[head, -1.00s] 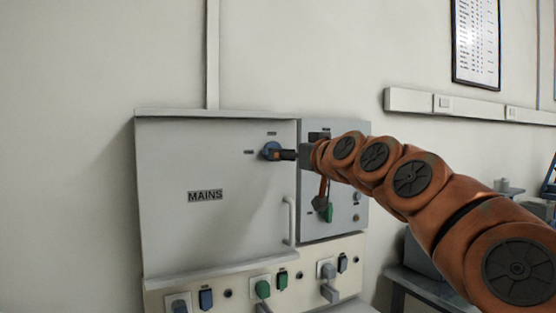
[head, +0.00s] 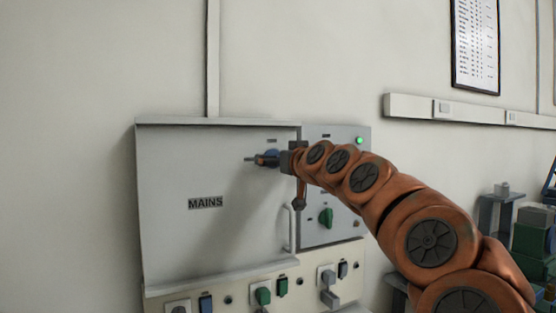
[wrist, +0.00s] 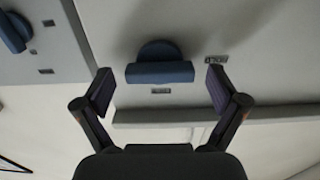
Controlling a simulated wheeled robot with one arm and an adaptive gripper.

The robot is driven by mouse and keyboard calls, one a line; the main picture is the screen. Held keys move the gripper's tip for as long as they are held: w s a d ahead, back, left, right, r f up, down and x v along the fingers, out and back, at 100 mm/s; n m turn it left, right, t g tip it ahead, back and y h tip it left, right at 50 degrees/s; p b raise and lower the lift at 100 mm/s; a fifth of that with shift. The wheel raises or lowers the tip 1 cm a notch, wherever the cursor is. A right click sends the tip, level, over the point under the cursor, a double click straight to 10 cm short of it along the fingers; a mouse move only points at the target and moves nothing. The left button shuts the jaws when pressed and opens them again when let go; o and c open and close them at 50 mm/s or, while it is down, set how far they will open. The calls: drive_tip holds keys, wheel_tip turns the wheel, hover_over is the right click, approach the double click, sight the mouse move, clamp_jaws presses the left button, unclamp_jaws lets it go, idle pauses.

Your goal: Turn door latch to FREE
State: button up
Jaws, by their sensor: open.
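The door latch is a blue knob with a rounded base and a straight bar handle. In the wrist view the latch (wrist: 160,72) lies between my two spread fingers, slightly beyond their tips, its bar running left to right. My gripper (wrist: 160,88) is open, with a finger on each side of the bar and no clear contact. In the head view my gripper (head: 266,161) is in front of the latch and hides most of it; a little of the blue latch (head: 272,153) shows. Two small labels sit beside the latch, too small to read.
The grey door (head: 205,235) carries a MAINS label and a vertical handle (head: 290,228). The right panel has a green knob (head: 326,218) and a lit green lamp (head: 360,141). Another blue knob (wrist: 14,32) shows at the wrist view's upper left. Switches line the lower panel.

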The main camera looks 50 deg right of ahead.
drive_tip(key=c, duration=1.1)
drive_tip(key=shift+c, duration=0.2)
drive_tip(key=shift+d+m+p, duration=0.1)
drive_tip(key=shift+m+p, duration=4.1)
drive_tip(key=shift+m, duration=4.8)
drive_tip(key=o, duration=1.1)
drive_tip(key=shift+o, duration=0.2)
